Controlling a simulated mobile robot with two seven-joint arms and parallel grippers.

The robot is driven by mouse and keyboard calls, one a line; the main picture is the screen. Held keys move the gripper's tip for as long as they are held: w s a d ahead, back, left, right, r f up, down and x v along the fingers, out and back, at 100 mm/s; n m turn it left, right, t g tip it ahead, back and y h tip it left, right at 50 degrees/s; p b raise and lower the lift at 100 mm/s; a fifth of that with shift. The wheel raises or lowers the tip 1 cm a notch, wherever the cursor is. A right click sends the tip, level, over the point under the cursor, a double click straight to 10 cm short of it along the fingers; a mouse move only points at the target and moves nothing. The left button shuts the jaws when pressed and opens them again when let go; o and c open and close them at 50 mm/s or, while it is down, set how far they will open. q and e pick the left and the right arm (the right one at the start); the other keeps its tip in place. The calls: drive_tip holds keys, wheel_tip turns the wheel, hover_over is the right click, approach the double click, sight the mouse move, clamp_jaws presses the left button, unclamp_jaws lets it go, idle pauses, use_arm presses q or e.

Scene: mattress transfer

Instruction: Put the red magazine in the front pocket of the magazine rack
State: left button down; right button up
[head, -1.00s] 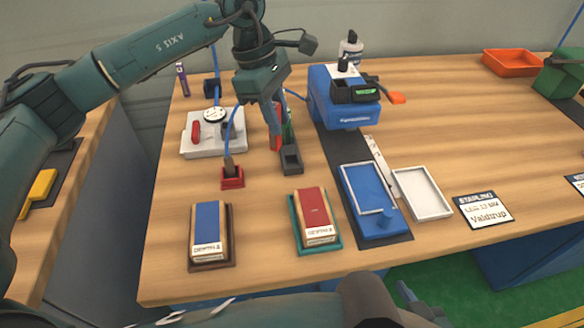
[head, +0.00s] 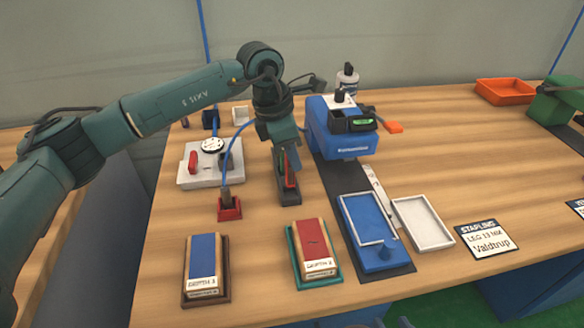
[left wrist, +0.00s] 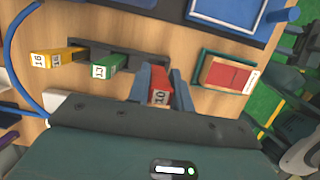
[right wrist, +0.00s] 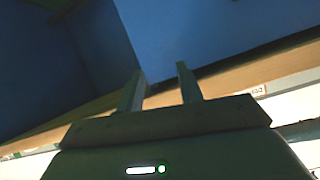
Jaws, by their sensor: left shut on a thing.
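My left gripper (head: 289,165) points down over the dark magazine rack (head: 289,198). In the left wrist view its fingers (left wrist: 160,78) are shut on the red magazine (left wrist: 160,97), whose end is marked 10. The red magazine shows as a thin red strip in the head view (head: 291,178), close above the rack's front end. I cannot tell whether its lower end is inside the front pocket. A green magazine (left wrist: 105,65) and a yellow magazine (left wrist: 57,57) sit along the rack. My right gripper (right wrist: 160,85) is open and empty, low near a blue surface.
A red block with a blue cable (head: 230,208) and a grey gauge box (head: 207,163) stand left of the rack. A blue stapling machine (head: 340,130) stands to the right. Blue-topped (head: 206,255) and red-topped (head: 312,240) pads and a blue tray fixture (head: 372,225) lie nearer.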

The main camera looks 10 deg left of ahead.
use_arm(q)
drive_tip(key=shift+f, duration=1.95)
drive_tip(key=c, duration=1.3)
unclamp_jaws()
drive_tip(key=shift+o, duration=0.2)
drive_tip(key=shift+r, duration=0.1)
drive_tip(key=v, duration=1.2)
drive_tip(key=shift+r, duration=0.1)
